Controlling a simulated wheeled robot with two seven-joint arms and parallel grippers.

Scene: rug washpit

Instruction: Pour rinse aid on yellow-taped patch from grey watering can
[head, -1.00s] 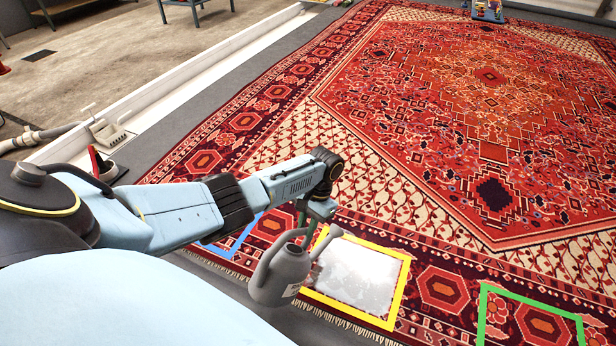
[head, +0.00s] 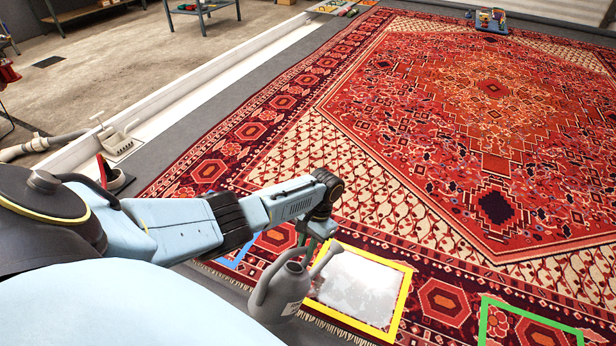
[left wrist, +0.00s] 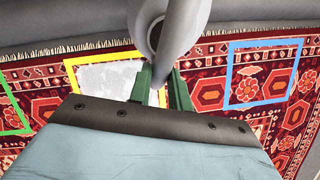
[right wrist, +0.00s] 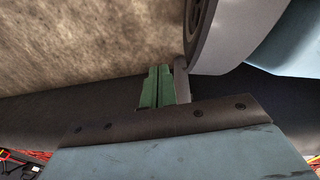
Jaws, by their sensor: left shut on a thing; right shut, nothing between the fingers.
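The grey watering can (head: 282,287) hangs from my left gripper (head: 318,228) at the near edge of the rug. Its spout points right, toward the yellow-taped patch (head: 407,293), and its body is tilted a little. The patch holds a whitish wet-looking area (head: 357,283) inside the tape. In the left wrist view, the green fingers (left wrist: 160,88) are shut on a grey part of the can (left wrist: 172,30), with the patch (left wrist: 107,75) behind to the left. My right gripper (right wrist: 158,87) is shut and empty, seen only in the right wrist view.
A blue-taped patch (left wrist: 264,71) lies on one side of the yellow one and a green-taped patch (head: 484,322) on the other, on the red patterned rug (head: 440,130). A white gutter (head: 190,90) runs along the left. A small tray of items (head: 491,20) stands far back.

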